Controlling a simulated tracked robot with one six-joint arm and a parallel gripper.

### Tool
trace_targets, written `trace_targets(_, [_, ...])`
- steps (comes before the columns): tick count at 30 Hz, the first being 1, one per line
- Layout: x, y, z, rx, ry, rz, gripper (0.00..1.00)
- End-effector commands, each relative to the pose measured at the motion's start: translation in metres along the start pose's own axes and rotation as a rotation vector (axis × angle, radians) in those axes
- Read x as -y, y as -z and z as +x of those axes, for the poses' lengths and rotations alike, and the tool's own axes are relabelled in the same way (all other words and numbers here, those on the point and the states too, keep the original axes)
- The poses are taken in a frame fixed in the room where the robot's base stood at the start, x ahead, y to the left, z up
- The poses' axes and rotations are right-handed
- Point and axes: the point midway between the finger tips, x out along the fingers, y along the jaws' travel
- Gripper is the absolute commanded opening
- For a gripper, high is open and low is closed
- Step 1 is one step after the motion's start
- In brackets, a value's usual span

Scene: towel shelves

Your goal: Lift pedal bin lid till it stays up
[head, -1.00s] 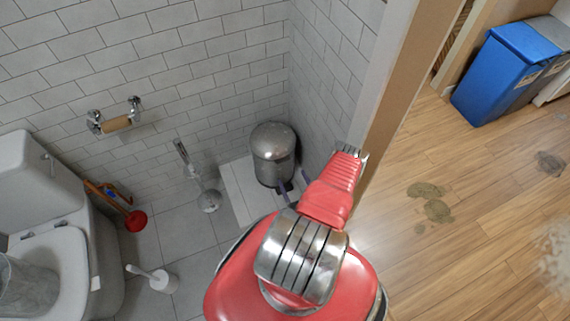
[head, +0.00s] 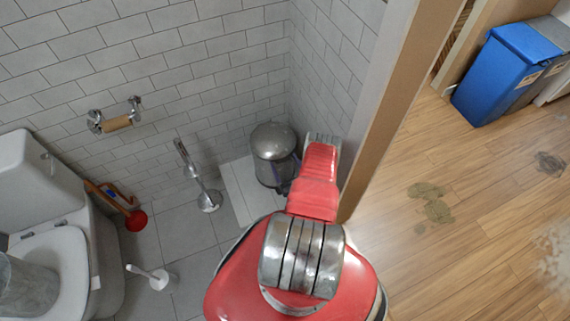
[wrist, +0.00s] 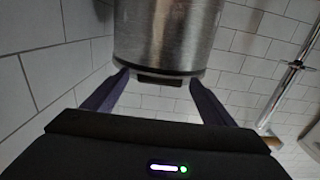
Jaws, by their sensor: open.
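The pedal bin (head: 273,155) is a brushed metal cylinder with a domed lid (head: 272,136), standing in the corner of the tiled room. The lid looks shut. In the wrist view, which seems upside down, the bin (wrist: 167,35) fills the top middle, with a dark band and a small dark tab (wrist: 160,79) at its near edge. My gripper (wrist: 158,77) is open, its two purple fingers spread on either side of the tab. I cannot tell whether they touch the bin. In the head view my red arm hides most of the gripper.
A chrome stand (head: 208,199) is left of the bin. A paper roll holder (head: 117,123) is on the back wall. The toilet (head: 60,245), plunger (head: 136,220) and white brush (head: 158,279) are at left. A door frame (head: 385,110) rises close right of my arm.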

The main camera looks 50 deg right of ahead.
Motion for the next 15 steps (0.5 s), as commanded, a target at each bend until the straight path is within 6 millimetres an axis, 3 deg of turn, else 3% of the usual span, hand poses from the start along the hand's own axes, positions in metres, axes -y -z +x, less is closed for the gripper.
trace_targets(5, [-0.0002, 0.0000, -0.0002, 0.000, 0.000, 0.000, 0.77])
trace_targets(15, [-0.0003, 0.0000, -0.0004, 0.000, 0.000, 0.000, 0.53])
